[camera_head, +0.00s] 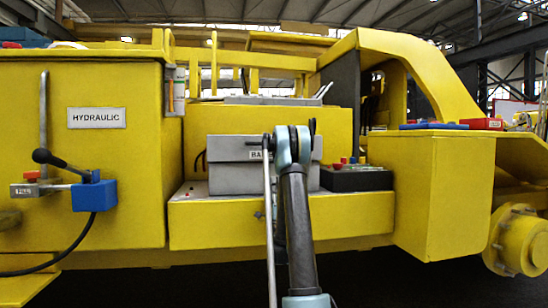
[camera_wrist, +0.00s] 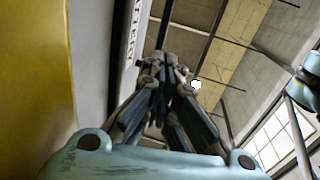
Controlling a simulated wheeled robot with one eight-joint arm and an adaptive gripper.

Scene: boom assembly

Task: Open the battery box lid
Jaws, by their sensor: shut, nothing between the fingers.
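The grey battery box (camera_head: 234,178) stands on a yellow ledge in the head view, its lid (camera_head: 232,149) lying closed on top. My arm crosses in front of its right part and hides most of the label. In the wrist view, the grey box face (camera_wrist: 92,50) and part of its white label (camera_wrist: 131,38) show close on the left. My gripper (camera_wrist: 165,62) is shut and empty, its fingertips together beside the label. I cannot tell whether they touch the box. In the head view my gripper is mostly hidden behind my arm.
A yellow hydraulic cabinet (camera_head: 90,150) with a lever and blue valve (camera_head: 94,193) stands left. A yellow block (camera_head: 445,190) juts out at right. Open space lies above the box.

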